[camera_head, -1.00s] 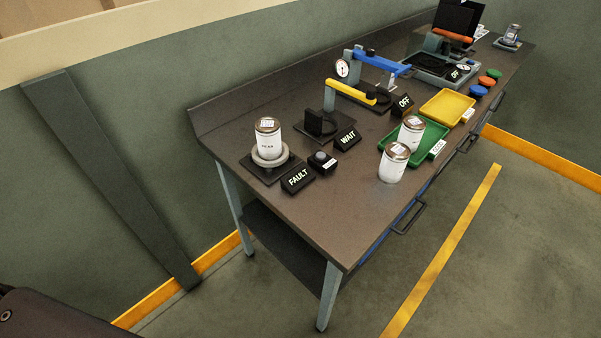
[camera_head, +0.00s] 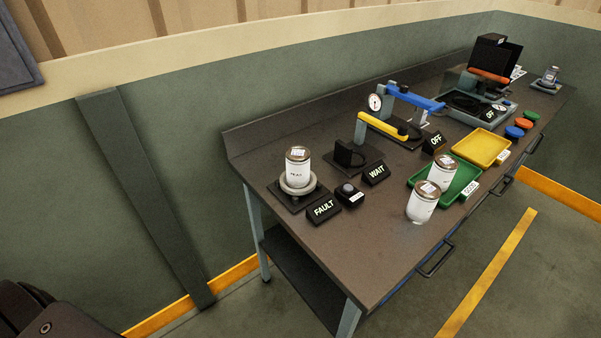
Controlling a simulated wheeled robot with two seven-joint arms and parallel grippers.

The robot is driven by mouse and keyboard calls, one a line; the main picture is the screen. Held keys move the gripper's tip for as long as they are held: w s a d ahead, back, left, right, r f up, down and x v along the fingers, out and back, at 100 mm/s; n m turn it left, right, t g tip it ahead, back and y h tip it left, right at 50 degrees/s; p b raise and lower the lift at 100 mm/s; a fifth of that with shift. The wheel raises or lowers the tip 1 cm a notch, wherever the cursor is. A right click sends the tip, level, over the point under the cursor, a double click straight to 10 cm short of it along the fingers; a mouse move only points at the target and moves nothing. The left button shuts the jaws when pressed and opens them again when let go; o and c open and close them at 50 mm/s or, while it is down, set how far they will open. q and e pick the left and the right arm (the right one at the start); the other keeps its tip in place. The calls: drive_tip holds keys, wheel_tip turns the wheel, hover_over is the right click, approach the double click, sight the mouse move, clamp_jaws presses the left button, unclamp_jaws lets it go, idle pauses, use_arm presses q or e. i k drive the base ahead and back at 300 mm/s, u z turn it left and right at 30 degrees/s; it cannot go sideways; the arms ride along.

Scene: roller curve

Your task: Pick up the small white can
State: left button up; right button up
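Several white cans with brown lids stand on the dark workbench (camera_head: 330,235). I cannot tell which one is the small can. Neither gripper is in view; only a dark part of my own body shows at the lower left.
The yellow tray (camera_head: 481,148) lies beyond the green tray (camera_head: 467,180). Drawer handles (camera_head: 436,262) stick out in front.

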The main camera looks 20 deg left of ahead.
sight(298, 157)
drive_tip(key=z, duration=2.25)
drive_tip(key=i, duration=1.6)
drive_tip(key=u, duration=3)
